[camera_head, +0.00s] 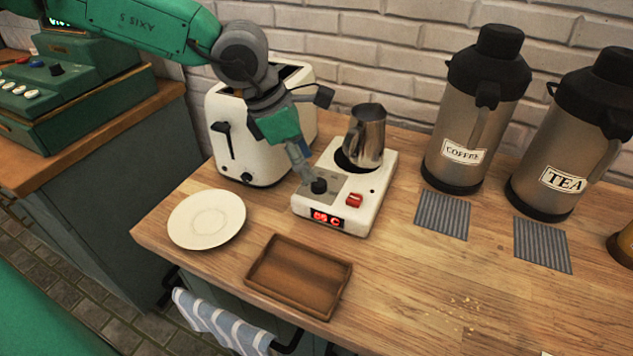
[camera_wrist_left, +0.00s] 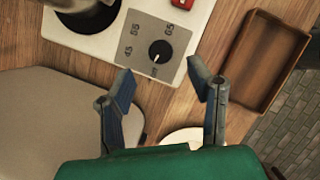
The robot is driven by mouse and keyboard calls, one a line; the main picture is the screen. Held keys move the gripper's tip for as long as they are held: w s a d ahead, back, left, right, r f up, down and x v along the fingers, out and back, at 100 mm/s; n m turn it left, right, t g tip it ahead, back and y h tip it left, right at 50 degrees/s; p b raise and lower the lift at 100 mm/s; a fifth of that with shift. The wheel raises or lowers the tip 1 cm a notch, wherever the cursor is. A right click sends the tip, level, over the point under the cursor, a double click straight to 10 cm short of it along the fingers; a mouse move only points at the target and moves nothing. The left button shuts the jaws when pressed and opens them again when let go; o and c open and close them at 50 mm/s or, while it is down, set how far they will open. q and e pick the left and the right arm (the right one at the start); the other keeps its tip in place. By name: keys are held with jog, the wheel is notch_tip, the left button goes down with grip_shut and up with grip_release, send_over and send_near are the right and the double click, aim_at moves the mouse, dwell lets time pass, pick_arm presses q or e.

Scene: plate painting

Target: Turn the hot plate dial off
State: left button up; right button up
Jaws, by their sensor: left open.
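The hot plate (camera_head: 362,216) is a white box on the wooden counter, with a red lit display (camera_head: 327,218) and a red switch (camera_head: 354,200). Its black dial (camera_head: 319,186) sits on a grey panel; in the left wrist view the dial (camera_wrist_left: 160,51) has a white pointer mark and numbers around it. A metal pitcher (camera_head: 366,136) stands on the hot plate's round black burner. My right gripper is not visible.
A white toaster (camera_head: 236,139) stands close beside my left arm. A white plate (camera_head: 207,218) and brown tray (camera_head: 300,274) lie in front. Coffee (camera_head: 470,120) and tea (camera_head: 567,145) dispensers stand right. The counter's front right is mostly clear.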

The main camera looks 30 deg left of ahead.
aim_at(317, 182)
pick_arm(q)
jog(key=x, duration=0.5)
jog(key=shift+f+b, duration=0.1)
jog(key=shift+b, duration=0.3)
grip_shut()
